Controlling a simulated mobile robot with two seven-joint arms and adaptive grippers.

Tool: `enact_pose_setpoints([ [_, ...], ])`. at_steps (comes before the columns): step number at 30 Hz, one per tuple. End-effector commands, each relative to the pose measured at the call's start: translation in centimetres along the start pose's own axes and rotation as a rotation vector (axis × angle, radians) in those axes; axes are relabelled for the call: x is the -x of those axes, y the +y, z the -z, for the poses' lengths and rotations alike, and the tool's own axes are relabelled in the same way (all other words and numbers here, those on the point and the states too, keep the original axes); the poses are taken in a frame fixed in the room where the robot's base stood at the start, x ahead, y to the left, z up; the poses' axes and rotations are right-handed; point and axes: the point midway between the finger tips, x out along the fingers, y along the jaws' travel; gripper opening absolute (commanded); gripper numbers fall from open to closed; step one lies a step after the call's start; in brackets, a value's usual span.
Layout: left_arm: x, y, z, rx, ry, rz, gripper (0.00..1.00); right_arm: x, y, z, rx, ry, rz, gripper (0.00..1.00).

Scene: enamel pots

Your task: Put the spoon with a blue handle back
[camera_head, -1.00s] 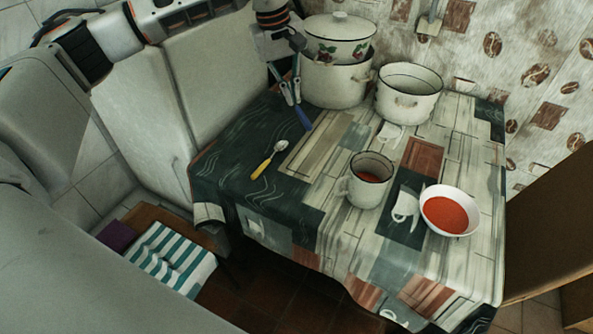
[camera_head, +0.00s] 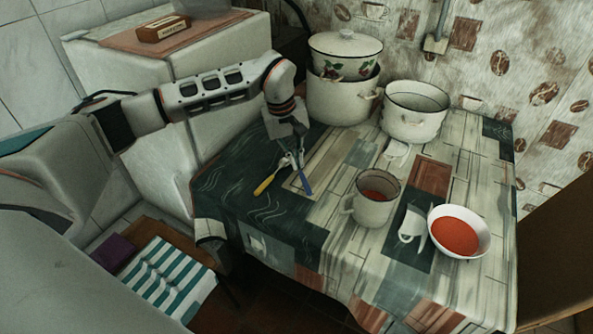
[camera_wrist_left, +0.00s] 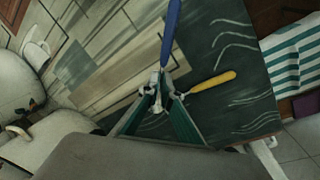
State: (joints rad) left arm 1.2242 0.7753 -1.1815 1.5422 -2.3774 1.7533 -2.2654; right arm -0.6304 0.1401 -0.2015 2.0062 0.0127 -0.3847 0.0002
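The blue-handled spoon (camera_head: 306,183) is held at its metal part by my left gripper (camera_head: 293,160), low over the left part of the table. In the left wrist view its blue handle (camera_wrist_left: 171,35) points away from the nearly closed fingertips (camera_wrist_left: 160,88), and its bowl lies between the fingers. I cannot tell whether the spoon touches the cloth. The yellow-handled spoon (camera_head: 266,184) lies on the cloth just left of it. It also shows in the left wrist view (camera_wrist_left: 213,83), its bowl end close to a fingertip. My right gripper is not in view.
Stacked lidded pots (camera_head: 341,95) and an open white pot (camera_head: 413,122) stand behind at the right. A mug (camera_head: 372,211) and a white bowl with red contents (camera_head: 430,225) stand on the table (camera_head: 262,222). The table's front-left cloth is bare.

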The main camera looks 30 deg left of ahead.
Motion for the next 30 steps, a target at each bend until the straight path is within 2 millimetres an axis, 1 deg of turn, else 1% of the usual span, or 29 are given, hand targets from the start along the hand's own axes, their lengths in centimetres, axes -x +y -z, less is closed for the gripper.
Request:
enact_pose_setpoints([
  [6,-2.9,-0.6,-0.1,0.001,-0.005,0.003,0.00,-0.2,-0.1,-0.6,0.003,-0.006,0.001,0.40],
  [9,-4.0,-0.9,-0.1,0.002,-0.003,0.003,0.00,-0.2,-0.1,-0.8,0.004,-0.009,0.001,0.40],
  [17,-4.0,-0.8,0.0,0.001,0.000,0.000,0.00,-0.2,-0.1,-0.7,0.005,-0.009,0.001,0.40],
  [22,-4.4,-0.9,0.0,0.000,0.000,0.002,0.00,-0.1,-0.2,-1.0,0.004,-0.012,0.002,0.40],
  [24,-4.4,-0.9,0.0,0.000,0.000,0.001,0.19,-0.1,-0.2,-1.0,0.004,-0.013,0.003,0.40],
  [25,-4.4,-0.9,0.0,0.000,0.000,0.001,0.21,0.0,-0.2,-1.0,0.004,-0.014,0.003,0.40],
  [30,-4.4,-0.9,0.0,0.001,0.000,0.001,0.21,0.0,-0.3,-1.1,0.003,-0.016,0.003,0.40],
])
